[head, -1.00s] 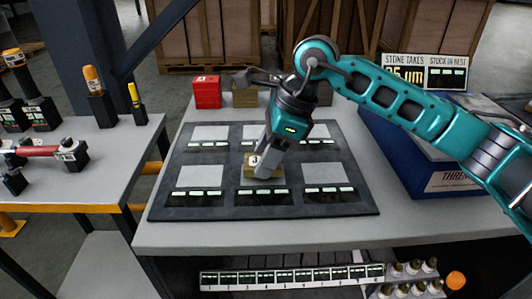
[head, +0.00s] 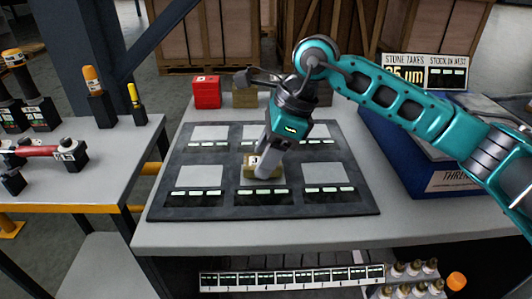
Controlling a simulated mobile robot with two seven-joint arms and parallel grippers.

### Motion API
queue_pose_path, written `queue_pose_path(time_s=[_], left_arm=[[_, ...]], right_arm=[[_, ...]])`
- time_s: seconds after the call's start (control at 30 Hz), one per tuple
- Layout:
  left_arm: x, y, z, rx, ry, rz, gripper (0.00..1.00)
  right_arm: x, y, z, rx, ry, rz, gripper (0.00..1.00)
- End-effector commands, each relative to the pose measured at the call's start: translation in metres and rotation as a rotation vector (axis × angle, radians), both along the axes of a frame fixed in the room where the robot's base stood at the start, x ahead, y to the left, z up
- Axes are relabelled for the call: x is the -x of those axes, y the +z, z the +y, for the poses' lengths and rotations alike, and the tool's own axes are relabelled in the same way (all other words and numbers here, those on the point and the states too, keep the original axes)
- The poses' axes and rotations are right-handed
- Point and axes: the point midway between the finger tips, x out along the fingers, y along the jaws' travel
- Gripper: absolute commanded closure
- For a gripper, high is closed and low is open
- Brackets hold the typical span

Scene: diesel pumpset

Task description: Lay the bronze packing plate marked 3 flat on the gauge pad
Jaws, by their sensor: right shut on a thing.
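A small bronze block or plate with a pale label (head: 249,163) is at my right gripper (head: 264,166) over the middle of the front row of the dark mat (head: 217,206). My right gripper points down and is shut on it; its fingers hide part of it. The mark on the label is too small to read. A light grey square pad (head: 277,181) shows just below the plate. I cannot tell whether the plate touches it or is exactly flat. My left gripper is not in view.
Other light pads (head: 199,176) on the mat are bare. A red block (head: 207,92) and a bronze-coloured block (head: 244,97) stand behind the mat. A blue box (head: 408,150) stands to the right. A side bench (head: 98,175) with tools is at the left.

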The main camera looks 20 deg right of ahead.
Motion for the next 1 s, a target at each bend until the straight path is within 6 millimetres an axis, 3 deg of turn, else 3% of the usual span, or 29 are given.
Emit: queue_pose_path(time_s=[0.47, 0.5, 0.8, 1.0], left_arm=[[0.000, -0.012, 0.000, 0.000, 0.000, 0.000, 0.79], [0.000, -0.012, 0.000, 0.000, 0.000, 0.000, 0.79], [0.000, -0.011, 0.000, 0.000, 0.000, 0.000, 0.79], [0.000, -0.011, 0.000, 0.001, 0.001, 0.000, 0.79]], right_arm=[[0.000, -0.013, 0.000, -0.002, 0.000, -0.004, 1.00], [0.000, -0.013, 0.000, -0.002, 0.000, -0.004, 0.46], [0.000, -0.013, 0.000, -0.001, 0.001, -0.002, 0.18], [0.001, -0.015, 0.000, 0.002, 0.000, 0.003, 0.17]])
